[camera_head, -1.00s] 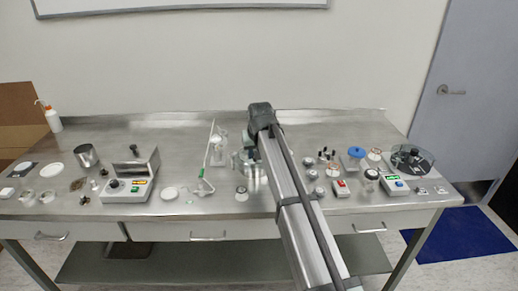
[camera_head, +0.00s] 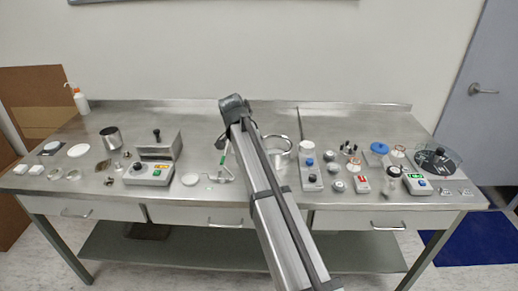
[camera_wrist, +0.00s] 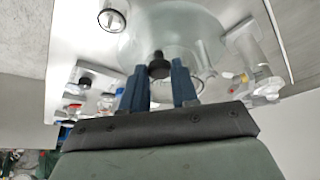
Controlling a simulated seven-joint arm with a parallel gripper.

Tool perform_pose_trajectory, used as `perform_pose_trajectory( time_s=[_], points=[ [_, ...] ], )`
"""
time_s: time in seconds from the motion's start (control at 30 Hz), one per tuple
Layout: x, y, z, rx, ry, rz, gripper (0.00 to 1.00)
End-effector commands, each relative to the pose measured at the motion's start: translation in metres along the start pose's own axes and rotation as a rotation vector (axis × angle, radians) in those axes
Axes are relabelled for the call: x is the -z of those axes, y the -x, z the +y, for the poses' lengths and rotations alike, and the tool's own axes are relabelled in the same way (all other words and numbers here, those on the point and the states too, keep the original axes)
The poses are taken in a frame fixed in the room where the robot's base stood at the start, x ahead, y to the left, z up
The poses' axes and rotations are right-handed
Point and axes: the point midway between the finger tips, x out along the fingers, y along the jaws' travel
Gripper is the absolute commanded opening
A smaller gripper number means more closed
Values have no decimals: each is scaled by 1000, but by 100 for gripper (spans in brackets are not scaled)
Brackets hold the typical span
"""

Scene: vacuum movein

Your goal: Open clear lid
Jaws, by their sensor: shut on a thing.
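In the wrist view, the clear lid (camera_wrist: 185,28) is a large, see-through round cover with a black knob (camera_wrist: 158,70). My gripper (camera_wrist: 159,66) has two blue-grey fingers, one on each side of the knob, and is shut on it. In the head view, my arm hides the fingers, and I cannot make out the lid. A round metal vessel (camera_head: 289,141) with a shiny rim stands just right of my arm on the steel table; its left part is hidden. I cannot tell how far the lid is from the vessel.
The table's back strip is mostly clear.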

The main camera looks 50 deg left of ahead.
Motion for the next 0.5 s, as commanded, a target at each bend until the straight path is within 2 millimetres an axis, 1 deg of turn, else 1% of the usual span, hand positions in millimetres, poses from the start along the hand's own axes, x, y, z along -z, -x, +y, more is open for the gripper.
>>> perform_pose_trajectory(
  time_s=[0.03,0.13,0.5],
  points=[
    [-1,1,-4,-9,-20,0,0],
    [-4,2,-7,-24,-60,0,0],
    [-8,3,-12,-48,-120,-1,0]
  ],
)
